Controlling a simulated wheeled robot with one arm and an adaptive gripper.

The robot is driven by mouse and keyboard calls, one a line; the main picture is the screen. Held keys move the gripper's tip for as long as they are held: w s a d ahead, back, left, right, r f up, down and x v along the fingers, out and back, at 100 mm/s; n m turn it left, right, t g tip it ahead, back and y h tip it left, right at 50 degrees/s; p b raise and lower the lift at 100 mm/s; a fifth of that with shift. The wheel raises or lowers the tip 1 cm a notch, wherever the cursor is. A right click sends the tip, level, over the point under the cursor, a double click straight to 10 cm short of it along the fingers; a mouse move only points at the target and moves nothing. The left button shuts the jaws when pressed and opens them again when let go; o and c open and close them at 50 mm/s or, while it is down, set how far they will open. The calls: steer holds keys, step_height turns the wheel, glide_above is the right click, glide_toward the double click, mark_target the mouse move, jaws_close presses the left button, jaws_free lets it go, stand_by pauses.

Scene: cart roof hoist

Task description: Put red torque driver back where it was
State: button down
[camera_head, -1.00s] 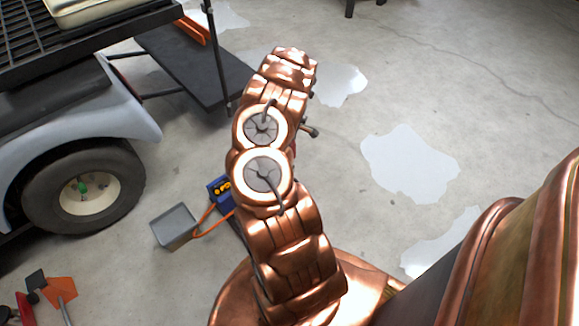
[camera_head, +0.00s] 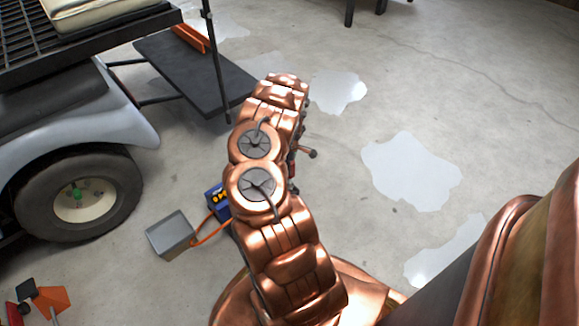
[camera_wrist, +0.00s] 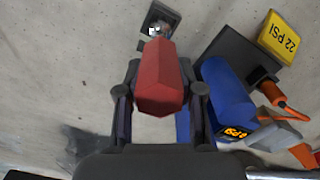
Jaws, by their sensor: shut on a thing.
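The red torque driver, with a faceted handle (camera_wrist: 161,80), is in my gripper (camera_wrist: 160,92) in the wrist view. The dark fingers stand on either side of the handle and are shut on it. A small dark square piece with a shiny metal part (camera_wrist: 158,22) shows beyond the handle; I cannot tell whether it touches the driver.
A blue unit (camera_wrist: 229,90) with a lit PSI display lies right of the gripper, with a yellow 22 PSI plate (camera_wrist: 280,38) near it. The head view shows a grey box (camera_head: 170,235), an orange hose (camera_head: 210,232) and a cart wheel (camera_head: 80,195) at left. Floor at right is clear.

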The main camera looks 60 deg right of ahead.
steer(key=shift+f+b, duration=0.35)
steer(key=shift+f, duration=0.15)
steer(key=c, duration=0.7)
jaws_free()
steer(key=shift+r, duration=0.1)
